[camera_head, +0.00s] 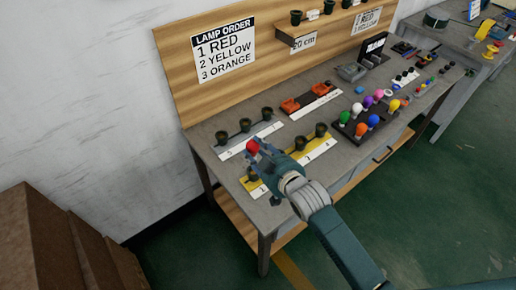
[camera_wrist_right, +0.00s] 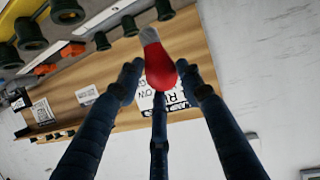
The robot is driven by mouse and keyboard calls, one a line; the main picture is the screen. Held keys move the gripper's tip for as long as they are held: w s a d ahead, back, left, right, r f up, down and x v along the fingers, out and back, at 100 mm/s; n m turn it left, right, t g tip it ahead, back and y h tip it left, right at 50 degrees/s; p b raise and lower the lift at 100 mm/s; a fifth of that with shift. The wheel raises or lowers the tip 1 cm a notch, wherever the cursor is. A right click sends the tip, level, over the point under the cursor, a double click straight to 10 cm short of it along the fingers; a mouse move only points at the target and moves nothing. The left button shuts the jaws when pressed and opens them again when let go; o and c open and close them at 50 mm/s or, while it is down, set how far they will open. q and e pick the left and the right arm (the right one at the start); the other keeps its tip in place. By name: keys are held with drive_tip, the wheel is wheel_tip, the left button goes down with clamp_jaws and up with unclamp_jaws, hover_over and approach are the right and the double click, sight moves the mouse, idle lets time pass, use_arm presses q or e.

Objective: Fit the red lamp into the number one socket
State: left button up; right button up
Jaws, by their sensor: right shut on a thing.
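The red lamp (camera_head: 253,147) is held in my right gripper (camera_head: 259,152), over the left part of the workbench. In the right wrist view the fingers (camera_wrist_right: 158,88) close around the red bulb (camera_wrist_right: 160,70), and its grey base (camera_wrist_right: 148,37) points away from them. Dark sockets stand on a yellow strip (camera_head: 318,147) at the front and a white strip (camera_head: 235,150) behind it. The lamp appears apart from the sockets. The gripper hides part of the yellow strip. I cannot tell for sure which socket is number one. My left gripper is not in view.
A dark tray (camera_head: 350,134) of coloured lamps stands right of the yellow strip. Orange parts (camera_head: 290,106) sit behind on a white strip. The back board carries a lamp order sign (camera_head: 224,50) listing red as 1. Bare bench top (camera_head: 345,160) shows right of the gripper.

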wheel_tip(320, 180, down, 6)
drive_tip(key=b, duration=0.3)
drive_tip(key=shift+r, duration=0.1)
idle(1.3)
drive_tip(key=shift+r+p, duration=0.1)
drive_tip(key=shift+p, duration=0.6)
idle(0.4)
drive_tip(key=shift+f+b, duration=0.9)
drive_tip(key=shift+f, duration=0.45)
drive_tip(key=o, duration=1.2)
drive_tip(key=shift+s+d, duration=0.1)
drive_tip(key=shift+s, duration=0.05)
drive_tip(key=v, duration=1.1)
drive_tip(key=shift+s+r, duration=0.3)
drive_tip(key=shift+r, duration=0.05)
